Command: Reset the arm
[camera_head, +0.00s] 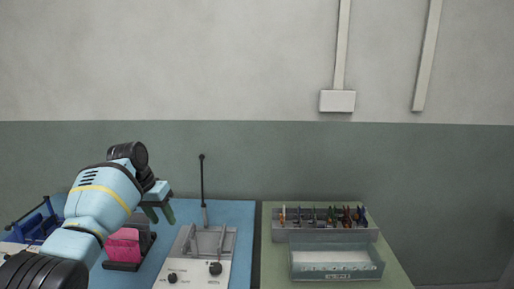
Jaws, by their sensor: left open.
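My left arm (102,195) comes in from the lower left and reaches over the blue mat. My left gripper (159,213) hangs at its end, fingers pointing down, above the mat. Its fingers are apart and I see nothing between them. My right arm and gripper are not in this view.
Below the gripper, a pink item (123,246) sits in a dark holder. A white device with knobs (195,272) and a thin upright rod stands to its right. Further right are a grey rack of several tools (325,236) and a grey-green bin (336,272). A blue rack (36,228) stands far left.

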